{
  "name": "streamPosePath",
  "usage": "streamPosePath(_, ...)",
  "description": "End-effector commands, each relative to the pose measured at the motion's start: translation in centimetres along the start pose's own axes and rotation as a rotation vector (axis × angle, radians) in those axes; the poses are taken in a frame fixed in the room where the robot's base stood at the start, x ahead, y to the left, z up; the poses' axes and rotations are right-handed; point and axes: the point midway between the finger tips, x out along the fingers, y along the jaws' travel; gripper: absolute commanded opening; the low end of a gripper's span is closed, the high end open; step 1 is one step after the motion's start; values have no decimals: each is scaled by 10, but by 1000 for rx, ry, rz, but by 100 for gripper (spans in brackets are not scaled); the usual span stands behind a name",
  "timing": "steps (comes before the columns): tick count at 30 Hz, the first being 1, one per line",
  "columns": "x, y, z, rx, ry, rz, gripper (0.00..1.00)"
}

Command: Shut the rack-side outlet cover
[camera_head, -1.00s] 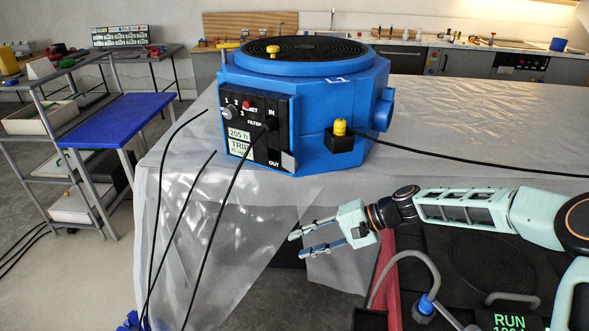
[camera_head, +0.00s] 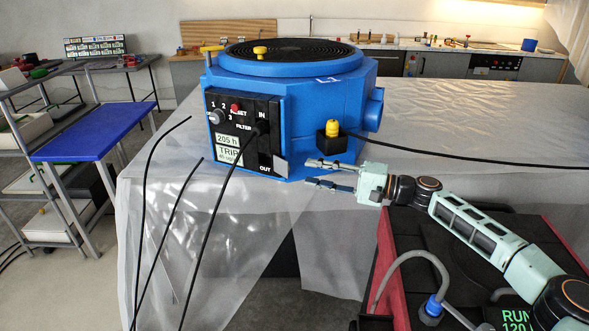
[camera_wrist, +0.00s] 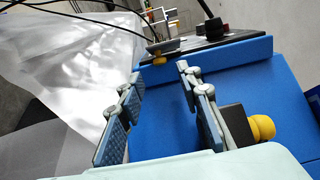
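The blue drying machine (camera_head: 335,110) stands on the sheet-covered table, with a black control panel (camera_head: 265,105) on its front left. A small grey flap (camera_head: 282,166) sticks out beside the OUT label at the panel's lower right; it looks like the outlet cover and stands open. My gripper (camera_head: 309,172) is open and empty, its fingers pointing left, just right of the flap in the head view. In the wrist view the open fingers (camera_wrist: 160,74) frame the blue casing (camera_wrist: 165,100), with the panel beyond. Contact with the flap cannot be told.
A yellow-topped black fitting (camera_head: 331,129) with a black cable sits just above my gripper; it shows close to the right finger in the wrist view (camera_wrist: 262,127). Black cables (camera_head: 215,220) hang before the panel. A rack with a blue top (camera_head: 95,128) stands left.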

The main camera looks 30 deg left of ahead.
Motion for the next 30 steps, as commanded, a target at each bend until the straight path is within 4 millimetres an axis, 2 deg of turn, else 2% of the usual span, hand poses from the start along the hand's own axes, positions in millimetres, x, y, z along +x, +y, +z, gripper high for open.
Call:
streamPosePath(3, 24, -1, 0, 0, -2, -2, 32)
streamPosePath(9, 51, -1, 0, 1, -1, -1, 32)
streamPosePath(13, 58, 0, 0, 0, -1, 0, 32)
streamPosePath(21, 60, 0, 0, 0, 0, 0, 32)
streamPosePath(23, 60, 0, 0, 0, 0, 0, 28)
streamPosePath(30, 60, 0, 0, 0, 0, 0, 2)
